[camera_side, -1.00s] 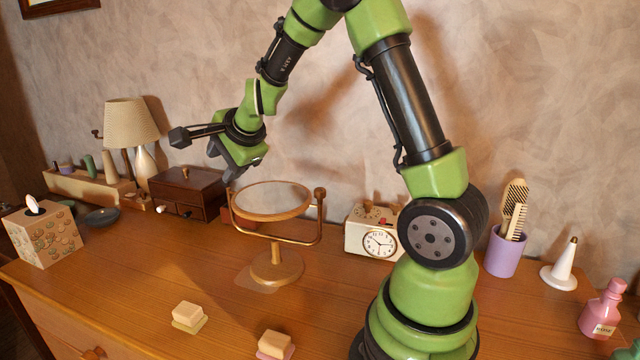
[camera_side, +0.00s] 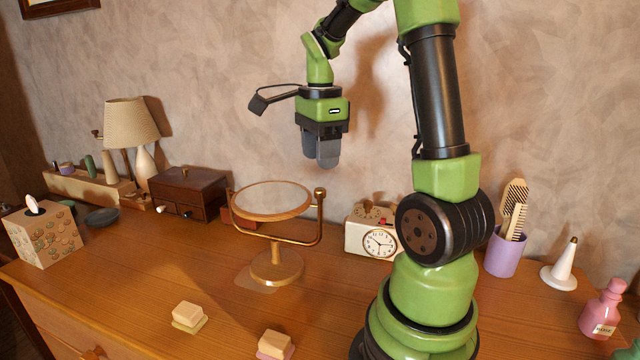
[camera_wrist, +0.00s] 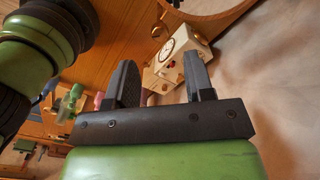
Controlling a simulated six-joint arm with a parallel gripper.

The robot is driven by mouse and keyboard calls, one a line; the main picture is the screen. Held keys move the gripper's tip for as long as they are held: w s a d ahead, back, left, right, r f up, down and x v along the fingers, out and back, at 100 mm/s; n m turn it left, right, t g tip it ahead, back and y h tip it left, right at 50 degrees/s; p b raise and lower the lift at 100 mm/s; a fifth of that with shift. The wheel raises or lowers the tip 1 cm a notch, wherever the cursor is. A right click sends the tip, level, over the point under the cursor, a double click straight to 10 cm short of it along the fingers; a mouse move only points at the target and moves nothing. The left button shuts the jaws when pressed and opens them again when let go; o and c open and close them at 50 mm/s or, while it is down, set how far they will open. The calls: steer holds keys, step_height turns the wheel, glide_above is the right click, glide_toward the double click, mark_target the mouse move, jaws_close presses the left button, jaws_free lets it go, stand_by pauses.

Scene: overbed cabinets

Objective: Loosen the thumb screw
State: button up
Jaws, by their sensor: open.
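A round vanity mirror (camera_side: 271,201) lies nearly flat in a brass yoke on a round wooden base. The thumb screw (camera_side: 320,194), a brown knob, sits at the top of the yoke's right arm. I cannot tell whether it is tight. My gripper (camera_side: 322,163) points down, above and near the knob in the side view, apart from it and empty. In the wrist view my gripper (camera_wrist: 160,72) shows its two dark fingers spread.
A cream clock (camera_side: 372,232) stands right of the mirror; it also shows in the wrist view (camera_wrist: 172,55). A dark drawer box (camera_side: 188,194) and lamp (camera_side: 131,128) stand left. A purple brush cup (camera_side: 504,254) stands right. Two soap blocks (camera_side: 188,315) (camera_side: 274,343) lie in front.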

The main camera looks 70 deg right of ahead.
mark_target(320, 189)
step_height(320, 189, down, 6)
steer(key=shift+f, duration=0.1)
steer(key=shift+c, duration=0.2)
jaws_close()
